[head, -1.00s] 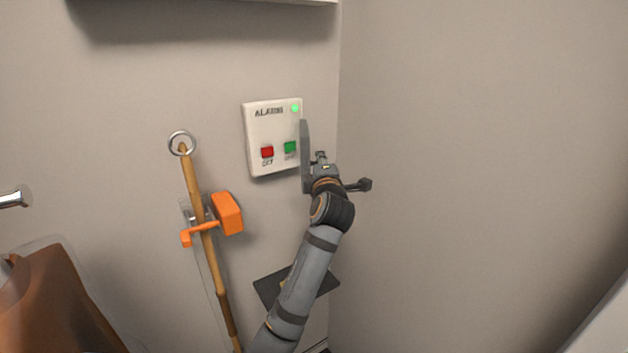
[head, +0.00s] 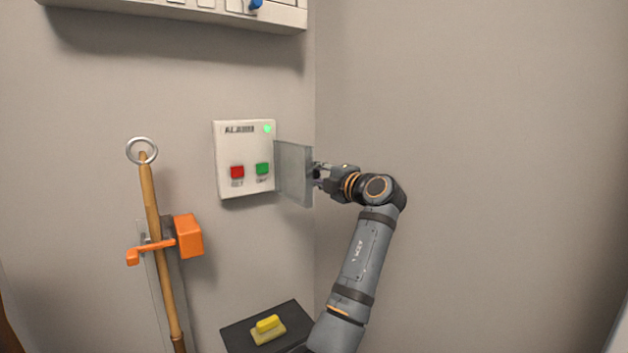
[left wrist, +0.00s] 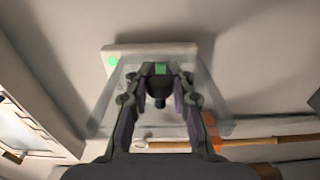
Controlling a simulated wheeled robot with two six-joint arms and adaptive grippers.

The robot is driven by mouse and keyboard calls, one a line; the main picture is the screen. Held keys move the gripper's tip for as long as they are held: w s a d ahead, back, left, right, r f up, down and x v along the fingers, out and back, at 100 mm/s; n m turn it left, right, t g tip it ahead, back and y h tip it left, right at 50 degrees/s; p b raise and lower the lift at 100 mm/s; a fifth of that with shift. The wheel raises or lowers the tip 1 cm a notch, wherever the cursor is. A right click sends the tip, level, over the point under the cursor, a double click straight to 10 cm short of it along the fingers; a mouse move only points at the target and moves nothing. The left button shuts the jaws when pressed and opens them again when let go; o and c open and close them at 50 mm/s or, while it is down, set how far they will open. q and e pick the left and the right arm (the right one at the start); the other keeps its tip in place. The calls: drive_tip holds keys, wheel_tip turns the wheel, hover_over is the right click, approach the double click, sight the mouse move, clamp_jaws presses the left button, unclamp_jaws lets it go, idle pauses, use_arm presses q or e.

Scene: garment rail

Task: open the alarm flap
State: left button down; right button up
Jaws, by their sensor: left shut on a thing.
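The white alarm panel (head: 225,155) is on the wall, with a red button (head: 237,172), a green button (head: 262,168) and a lit green light (head: 267,128). Its translucent flap (head: 294,174) stands out from the panel's right edge, swung open, and leaves both buttons uncovered. My left gripper (head: 318,174) is shut on the flap's outer edge, to the right of the panel. In the left wrist view the gripper's fingers (left wrist: 160,92) close in front of the clear flap (left wrist: 106,104), with the panel (left wrist: 140,50) behind. My right gripper is not in view.
A wooden pole with a metal ring (head: 152,195) hangs in an orange holder (head: 188,236) left of the panel. A dark shelf (head: 238,336) with a yellow block (head: 268,323) sits below. A white unit (head: 180,12) juts out above. A side wall (head: 460,120) stands right.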

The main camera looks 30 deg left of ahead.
use_arm(q)
drive_tip(key=shift+w+f, duration=0.1)
drive_tip(key=shift+f, duration=0.1)
drive_tip(key=c, duration=1.6)
unclamp_jaws()
drive_tip(key=o, duration=0.4)
drive_tip(key=shift+w+d+r, duration=0.1)
drive_tip(key=shift+d, duration=0.3)
drive_tip(key=shift+o, duration=0.2)
drive_tip(key=shift+a, duration=0.1)
drive_tip(key=shift+a, duration=0.1)
drive_tip(key=v, duration=0.7)
drive_tip(key=shift+d, duration=0.3)
